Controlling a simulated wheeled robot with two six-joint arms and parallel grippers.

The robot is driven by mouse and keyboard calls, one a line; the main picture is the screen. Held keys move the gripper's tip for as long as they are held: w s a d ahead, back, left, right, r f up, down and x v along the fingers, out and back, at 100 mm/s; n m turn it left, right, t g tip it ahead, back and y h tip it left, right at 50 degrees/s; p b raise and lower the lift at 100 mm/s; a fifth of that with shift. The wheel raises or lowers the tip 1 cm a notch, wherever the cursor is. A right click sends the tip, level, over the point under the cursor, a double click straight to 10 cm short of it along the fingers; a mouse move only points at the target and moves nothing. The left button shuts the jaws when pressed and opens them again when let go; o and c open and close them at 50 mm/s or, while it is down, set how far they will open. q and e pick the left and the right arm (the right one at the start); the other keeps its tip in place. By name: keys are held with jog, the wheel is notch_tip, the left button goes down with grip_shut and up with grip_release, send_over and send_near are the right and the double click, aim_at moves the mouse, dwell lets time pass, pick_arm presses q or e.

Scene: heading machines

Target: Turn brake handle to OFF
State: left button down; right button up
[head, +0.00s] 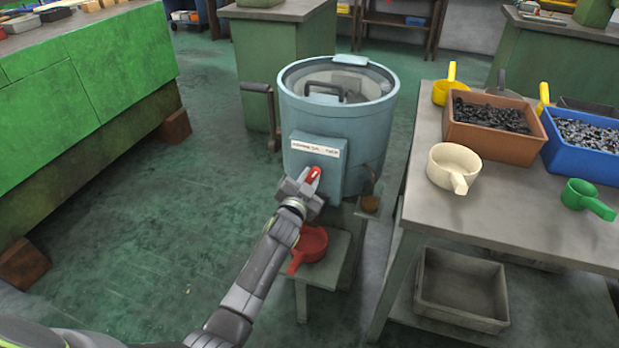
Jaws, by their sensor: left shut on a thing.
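A pale blue drum machine (350,125) with a clear lid stands in the middle of the head view. A blue box on its front carries a white label (315,147), too small to read surely. Below the label is the red brake handle (315,173), tilted up to the right. My left gripper (309,180) is at this handle, its jaws shut on it and hiding its lower part and pivot. I cannot tell which marked position the handle is in. My right gripper is not in view.
A red scoop (309,244) lies on a low stand under the drum. A black crank (265,110) sticks out at the drum's left. At right, a table (500,220) holds a brown bin (487,139), a blue bin (572,165) and several scoops. Open floor lies at left.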

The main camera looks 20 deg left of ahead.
pick_arm(q)
jog(key=shift+m, duration=0.6)
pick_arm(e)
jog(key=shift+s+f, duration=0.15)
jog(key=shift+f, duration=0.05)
pick_arm(q)
jog(key=c, duration=1.3)
grip_release()
jog(key=shift+s, duration=0.15)
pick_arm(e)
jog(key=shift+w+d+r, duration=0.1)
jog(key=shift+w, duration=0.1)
pick_arm(q)
jog(key=s+p, duration=0.2)
jog(key=s, duration=0.1)
jog(key=s+p, duration=0.2)
jog(key=shift+s+a+r, duration=0.15)
jog(key=shift+s, duration=0.25)
jog(key=p, duration=0.5)
send_near(308, 180)
jog(key=shift+s, duration=3.3)
jog(key=shift+a, duration=0.1)
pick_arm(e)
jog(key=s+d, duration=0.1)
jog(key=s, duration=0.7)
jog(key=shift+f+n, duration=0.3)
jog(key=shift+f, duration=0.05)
